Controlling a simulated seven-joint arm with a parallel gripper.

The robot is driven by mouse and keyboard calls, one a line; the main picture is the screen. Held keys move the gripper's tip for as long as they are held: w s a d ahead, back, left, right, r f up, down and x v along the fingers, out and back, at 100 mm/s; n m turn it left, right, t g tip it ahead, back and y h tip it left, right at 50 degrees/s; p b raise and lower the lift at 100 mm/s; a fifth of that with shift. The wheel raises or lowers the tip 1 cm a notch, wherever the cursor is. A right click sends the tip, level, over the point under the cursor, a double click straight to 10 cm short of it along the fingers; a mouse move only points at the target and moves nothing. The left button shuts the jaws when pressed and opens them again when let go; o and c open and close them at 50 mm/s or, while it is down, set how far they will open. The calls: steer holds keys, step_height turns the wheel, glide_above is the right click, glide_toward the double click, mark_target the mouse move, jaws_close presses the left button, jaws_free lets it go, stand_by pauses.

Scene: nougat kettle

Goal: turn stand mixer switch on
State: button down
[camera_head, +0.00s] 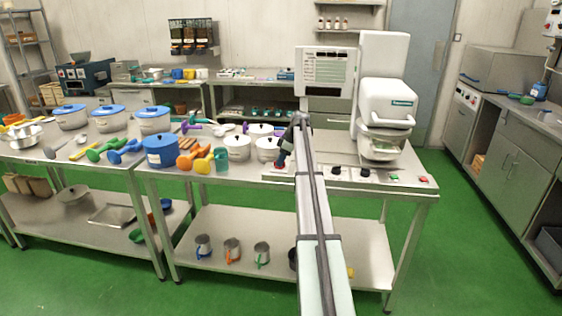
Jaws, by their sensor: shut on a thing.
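The white stand mixer (387,95) stands upright at the right end of the middle steel table, its bowl (379,143) under the head. A low steel panel (345,175) in front of it carries black knobs (365,172), a green control (395,178) and a red control (424,180). My dark gripper (283,160) points down at the panel's left end, left of the mixer. It is shut on a small red knob (281,165), mostly hidden by the fingers. My arm covers part of the panel, and the switch's position cannot be made out.
White lidded pots (237,147), a blue pot (160,152) and orange and yellow tools stand close left of my gripper. Several metal jugs (232,249) stand on the lower shelf. The green floor at right is clear.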

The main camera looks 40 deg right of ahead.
steer(key=shift+m, duration=0.3)
steer(key=m, duration=0.1)
steer(key=m+h, duration=0.1)
steer(key=m, duration=0.1)
steer(key=shift+s+a+t, duration=0.15)
steer(key=shift+t, duration=0.25)
steer(key=m+h, duration=0.2)
steer(key=m, duration=0.3)
steer(key=shift+a+f, duration=0.1)
steer(key=shift+a, duration=0.05)
steer(key=m+h, duration=0.2)
steer(key=m, duration=0.2)
steer(key=shift+a+m, duration=0.1)
steer(key=shift+m, duration=0.3)
steer(key=shift+m+g+h, duration=0.4)
steer(key=shift+m+h, duration=0.3)
steer(key=shift+m, duration=1.5)
steer(key=c, duration=1.1)
jaws_free()
steer(key=shift+c, duration=0.2)
